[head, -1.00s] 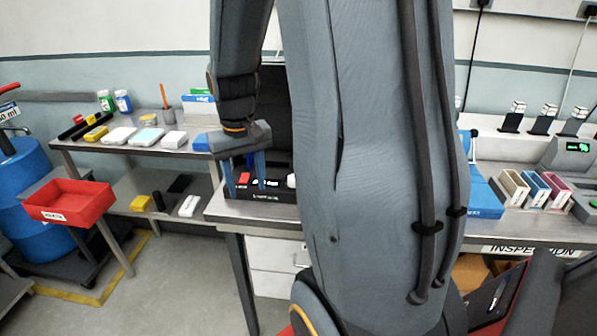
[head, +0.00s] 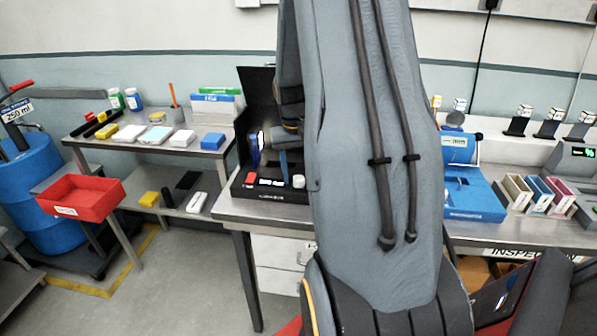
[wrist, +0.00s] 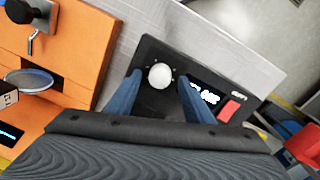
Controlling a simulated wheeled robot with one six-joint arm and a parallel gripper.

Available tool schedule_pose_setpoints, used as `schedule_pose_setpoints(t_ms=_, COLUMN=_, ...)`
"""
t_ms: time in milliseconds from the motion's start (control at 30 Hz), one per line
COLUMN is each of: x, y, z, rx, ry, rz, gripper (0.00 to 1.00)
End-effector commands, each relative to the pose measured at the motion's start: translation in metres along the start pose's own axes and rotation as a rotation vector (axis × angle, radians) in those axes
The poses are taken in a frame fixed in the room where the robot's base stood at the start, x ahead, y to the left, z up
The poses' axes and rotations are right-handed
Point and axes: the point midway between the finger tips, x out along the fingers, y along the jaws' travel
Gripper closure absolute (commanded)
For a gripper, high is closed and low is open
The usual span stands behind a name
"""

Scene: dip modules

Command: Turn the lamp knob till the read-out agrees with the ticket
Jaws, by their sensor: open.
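The lamp unit is a black panel with a white round knob (wrist: 160,75), a lit read-out (wrist: 204,93) and a red button (wrist: 229,110). In the head view the white knob (head: 298,181), the read-out (head: 270,182) and the red button (head: 251,177) sit along its front, below a tall black back (head: 257,97). My gripper (wrist: 161,82) is open, its blue fingers on either side of the knob in the wrist view, with gaps visible. I cannot tell its height above the panel. The read-out is too small to read. I cannot make out the ticket.
An orange unit (wrist: 75,40) with a round dish (wrist: 29,80) stands left of the panel in the wrist view. In the head view a blue unit (head: 475,199) and several colored holders stand right. A red tray (head: 80,197) is left. My arm hides the middle.

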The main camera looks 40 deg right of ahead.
Motion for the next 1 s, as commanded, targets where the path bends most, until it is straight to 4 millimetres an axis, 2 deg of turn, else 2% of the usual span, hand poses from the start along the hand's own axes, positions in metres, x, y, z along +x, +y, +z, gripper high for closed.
schedule_pose_setpoints(t_ms=367, x=0.0063, y=-0.0002, z=0.0001, rx=0.0, ry=0.001, rz=0.0, gripper=0.53)
schedule_pose_setpoints(t_ms=600, x=0.0062, y=-0.0003, z=0.0001, rx=0.0, ry=0.001, rz=0.0, gripper=0.93)
schedule_pose_setpoints(t_ms=1000, x=0.0062, y=-0.0001, z=-0.0002, rx=0.072, ry=-0.004, rz=0.0, gripper=0.94)
